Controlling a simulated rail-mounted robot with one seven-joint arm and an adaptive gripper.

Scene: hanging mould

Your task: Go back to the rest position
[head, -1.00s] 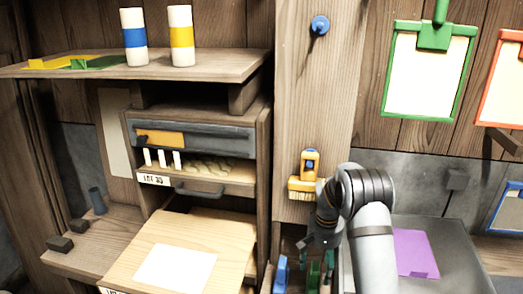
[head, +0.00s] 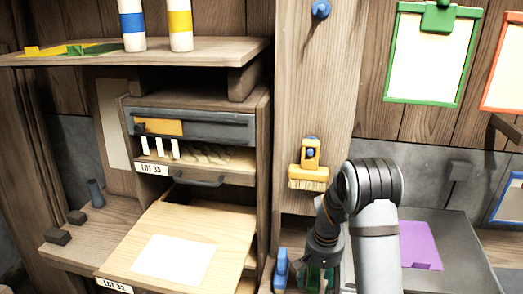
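My arm rises at the right of centre in the head view and bends down at its wrist. My gripper (head: 318,272) points down in front of the lower part of the wooden post, by a blue item (head: 281,270) and a green item (head: 313,281). Its fingers are small, dark and partly lost against these items, so I cannot see whether they are open or shut. An orange brush (head: 309,170) hangs on a blue peg on the post, above and left of my wrist, apart from the gripper.
A cabinet with an open drawer (head: 230,230) marked LOT 32 stands left, below a drawer marked LOT 33 (head: 151,169). A shelf (head: 200,60) above holds two banded cylinders. Green (head: 398,97) and red-framed boards hang right. A purple sheet (head: 421,246) lies on a grey surface.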

